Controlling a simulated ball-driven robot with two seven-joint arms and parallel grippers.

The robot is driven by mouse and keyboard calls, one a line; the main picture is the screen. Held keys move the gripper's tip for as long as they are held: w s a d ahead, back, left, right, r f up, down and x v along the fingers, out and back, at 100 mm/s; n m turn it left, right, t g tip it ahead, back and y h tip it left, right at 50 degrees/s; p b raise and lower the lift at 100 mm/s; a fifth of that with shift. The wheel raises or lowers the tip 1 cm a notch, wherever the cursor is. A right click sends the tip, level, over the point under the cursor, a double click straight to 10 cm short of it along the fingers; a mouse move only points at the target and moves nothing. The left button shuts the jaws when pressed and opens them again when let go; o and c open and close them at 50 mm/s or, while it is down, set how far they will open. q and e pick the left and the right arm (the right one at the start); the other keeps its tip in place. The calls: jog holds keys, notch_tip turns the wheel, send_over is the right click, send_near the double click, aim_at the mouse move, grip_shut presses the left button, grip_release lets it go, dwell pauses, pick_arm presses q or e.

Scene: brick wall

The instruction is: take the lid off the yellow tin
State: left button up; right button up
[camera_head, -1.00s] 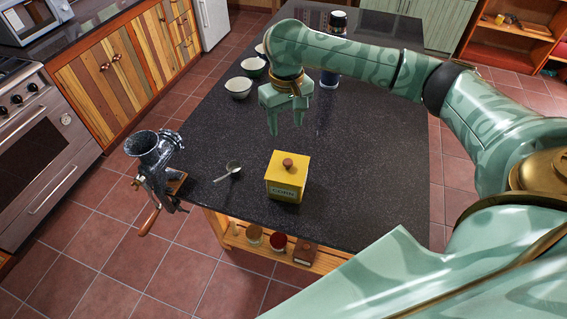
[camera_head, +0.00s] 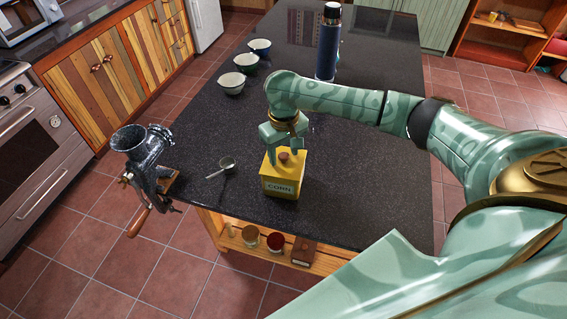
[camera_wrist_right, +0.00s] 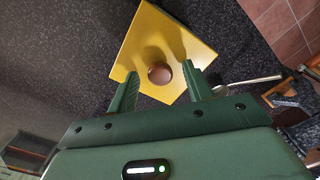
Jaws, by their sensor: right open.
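The yellow tin (camera_head: 282,185), marked CORN, stands upright on the dark countertop with its lid (camera_head: 272,162) on. The lid has a round brown knob (camera_head: 284,157). In the right wrist view the square yellow lid (camera_wrist_right: 143,48) and the knob (camera_wrist_right: 159,73) show from above. My right gripper (camera_head: 284,156) is open just over the lid. In the right wrist view its two fingers (camera_wrist_right: 163,88) stand on either side of the knob, with gaps between; I cannot tell how far down they reach. My left gripper is not in view.
A metal scoop (camera_head: 223,168) lies left of the tin. A grinder (camera_head: 146,160) is clamped at the counter's left edge. Several bowls (camera_head: 231,83) and a dark blue bottle (camera_head: 328,45) stand farther back. The countertop (camera_head: 370,180) right of the tin is clear.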

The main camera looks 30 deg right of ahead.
jog(key=shift+r, duration=0.1)
jog(key=c, duration=1)
jog(key=shift+r, duration=0.1)
jog(key=shift+c, duration=0.2)
